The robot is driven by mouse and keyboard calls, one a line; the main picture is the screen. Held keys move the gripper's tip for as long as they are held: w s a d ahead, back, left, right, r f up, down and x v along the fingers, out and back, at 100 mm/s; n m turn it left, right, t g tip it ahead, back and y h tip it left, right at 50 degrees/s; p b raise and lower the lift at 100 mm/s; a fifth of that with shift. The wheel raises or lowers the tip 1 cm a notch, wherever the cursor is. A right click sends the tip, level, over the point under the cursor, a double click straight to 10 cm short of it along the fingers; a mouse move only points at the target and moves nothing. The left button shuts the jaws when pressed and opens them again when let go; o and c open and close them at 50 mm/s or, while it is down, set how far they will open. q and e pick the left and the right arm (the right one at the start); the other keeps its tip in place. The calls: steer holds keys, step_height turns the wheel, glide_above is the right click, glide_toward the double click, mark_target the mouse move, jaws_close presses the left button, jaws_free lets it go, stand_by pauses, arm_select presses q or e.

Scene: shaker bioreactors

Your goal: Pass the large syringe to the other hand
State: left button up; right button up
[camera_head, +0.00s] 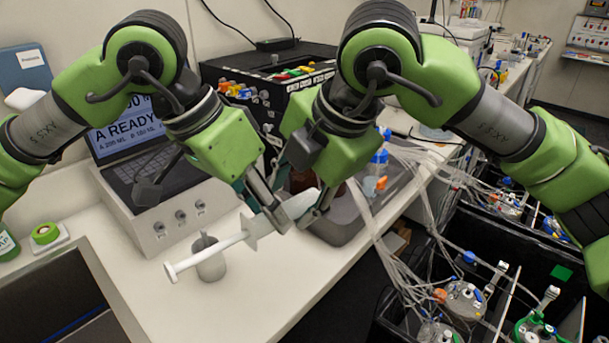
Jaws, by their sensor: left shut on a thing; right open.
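The large syringe (212,252) is white, with a long plunger and round end plate pointing down and left. It is held tilted above the white bench, its barrel running up and right between my two grippers. My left gripper (266,208) is shut on the syringe near the barrel's flange. My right gripper (312,208) is open at the barrel's right end, with its fingers close around or beside it. I cannot tell whether they touch it. The barrel is partly hidden by the fingers.
A small grey holder (208,262) stands on the bench under the plunger. A metal tray (345,222) with bottles is just behind my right gripper. Clear tubes (385,255) hang down to black bins of vessels on the right. A control box with a screen (160,215) stands left.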

steer(key=shift+x, duration=1.05)
steer(key=c, duration=1.2)
arm_select(q)
steer(key=o, duration=1.2)
steer(key=shift+s, duration=0.1)
steer(key=shift+c, duration=0.2)
arm_select(e)
steer(key=shift+a+r, duration=0.1)
